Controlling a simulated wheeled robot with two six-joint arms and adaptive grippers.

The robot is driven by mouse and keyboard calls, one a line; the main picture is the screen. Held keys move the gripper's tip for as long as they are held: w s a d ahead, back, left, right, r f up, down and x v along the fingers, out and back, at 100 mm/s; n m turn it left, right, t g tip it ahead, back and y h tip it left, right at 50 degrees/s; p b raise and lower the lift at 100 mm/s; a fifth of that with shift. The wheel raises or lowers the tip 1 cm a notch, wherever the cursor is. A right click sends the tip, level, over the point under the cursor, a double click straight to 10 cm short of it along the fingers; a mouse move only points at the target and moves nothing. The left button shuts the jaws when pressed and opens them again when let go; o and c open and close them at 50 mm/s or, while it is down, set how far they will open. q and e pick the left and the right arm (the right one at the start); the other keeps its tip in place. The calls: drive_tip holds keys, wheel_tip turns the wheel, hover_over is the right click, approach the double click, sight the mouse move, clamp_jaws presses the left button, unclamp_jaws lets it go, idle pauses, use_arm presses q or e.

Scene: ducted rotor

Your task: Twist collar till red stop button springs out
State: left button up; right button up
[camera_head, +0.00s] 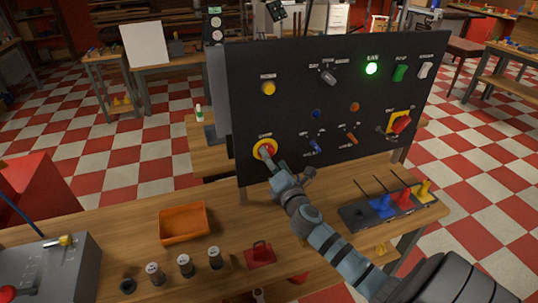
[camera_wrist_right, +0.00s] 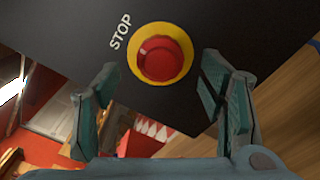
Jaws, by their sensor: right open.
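The red stop button (camera_head: 264,149) sits at the lower left of an upright black panel (camera_head: 335,100), inside a round yellow surround. In the right wrist view the button (camera_wrist_right: 160,58) faces me with the yellow ring (camera_wrist_right: 188,46) around it and the word STOP beside it. My right gripper (camera_head: 274,167) is at the button's front in the head view, partly covering the lower edge of the surround. In the right wrist view its two fingers (camera_wrist_right: 162,76) are spread wide, one on each side below the button, with nothing between them. My left gripper is not in view.
The panel also carries a lit green lamp (camera_head: 371,68), a yellow button (camera_head: 268,88), several switches and a red rotary handle (camera_head: 401,124) on a yellow plate. On the wooden table are an orange tray (camera_head: 183,222), several dark cylinders and a rack of coloured pieces (camera_head: 403,199).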

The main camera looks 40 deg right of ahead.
drive_tip(key=x, duration=0.3)
drive_tip(key=shift+c, duration=0.7)
drive_tip(key=c, duration=1)
drive_tip(key=shift+m, duration=0.5)
drive_tip(key=shift+f+m+b, duration=0.1)
drive_tip(key=shift+m+b, duration=1.05)
drive_tip(key=shift+m, duration=1.95)
